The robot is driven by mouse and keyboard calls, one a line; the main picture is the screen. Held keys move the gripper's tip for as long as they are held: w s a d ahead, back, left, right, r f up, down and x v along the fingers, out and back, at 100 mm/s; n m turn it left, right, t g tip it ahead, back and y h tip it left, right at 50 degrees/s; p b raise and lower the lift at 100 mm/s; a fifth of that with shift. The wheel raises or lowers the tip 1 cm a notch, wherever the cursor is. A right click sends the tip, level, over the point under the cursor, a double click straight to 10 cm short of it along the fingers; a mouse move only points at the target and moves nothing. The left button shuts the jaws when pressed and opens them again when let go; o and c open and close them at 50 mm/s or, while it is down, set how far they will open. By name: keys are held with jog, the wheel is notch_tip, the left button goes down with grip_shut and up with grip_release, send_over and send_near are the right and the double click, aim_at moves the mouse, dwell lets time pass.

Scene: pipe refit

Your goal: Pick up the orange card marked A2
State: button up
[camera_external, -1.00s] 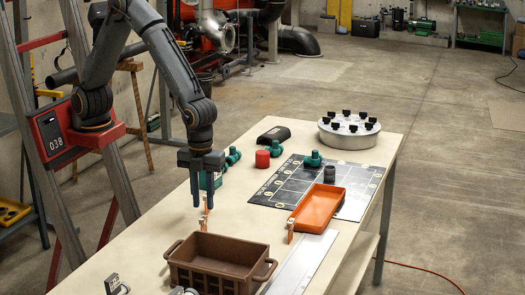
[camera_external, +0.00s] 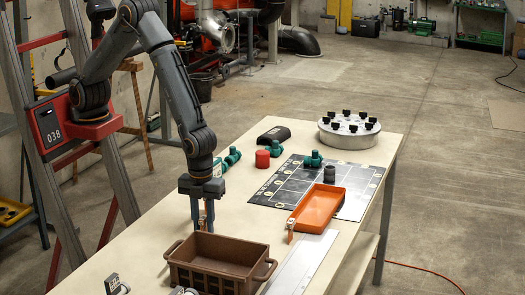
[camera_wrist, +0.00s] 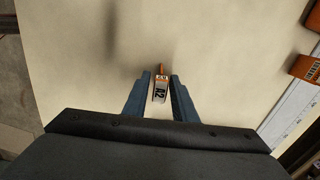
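The orange card marked A2 (camera_wrist: 159,90) stands upright on the table in the wrist view, its dark A2 label facing the camera. My gripper (camera_wrist: 160,88) is open, with one finger on each side of the card and a visible gap on both sides. In the external view, my gripper (camera_external: 202,218) points down over the table just behind the brown crate. There a sliver of the card (camera_external: 203,214) shows between the fingers, mostly hidden by them.
The brown crate (camera_external: 218,267) stands close in front of the gripper. A second orange card (camera_external: 290,236) stands to the right, near an orange tray (camera_external: 317,208) and a pale ruler-like strip (camera_external: 303,262). Green fittings, a red cylinder (camera_external: 262,159) and a dark marked mat (camera_external: 278,192) lie farther back.

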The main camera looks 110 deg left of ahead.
jog(key=shift+c, duration=0.3)
grip_shut()
